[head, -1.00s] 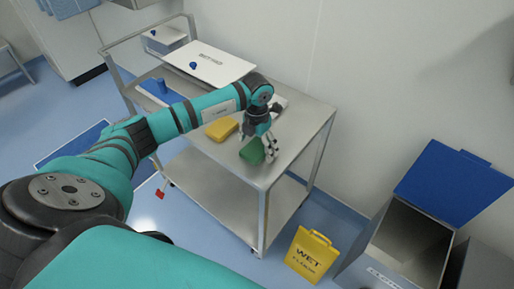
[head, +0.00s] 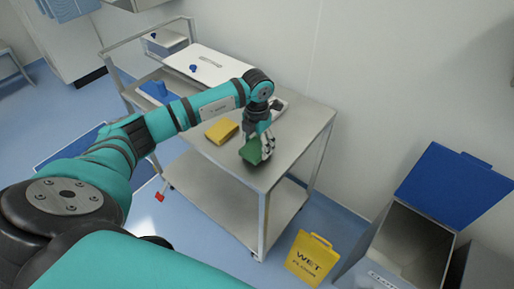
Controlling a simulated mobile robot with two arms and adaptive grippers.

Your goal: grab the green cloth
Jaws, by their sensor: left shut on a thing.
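The green cloth (head: 251,152) is at the front part of the metal cart's top (head: 290,140). My left gripper (head: 262,146) points down over the cart top and is shut on the green cloth. The fingers cover part of the cloth's right side. I cannot tell whether the cloth still touches the cart top. My right gripper is not in view.
A yellow cloth (head: 221,131) lies left of the green one. A white board (head: 210,65) and a blue item (head: 154,89) are farther back. A yellow wet-floor sign (head: 312,258) and an open metal bin with a blue lid (head: 457,183) stand at right.

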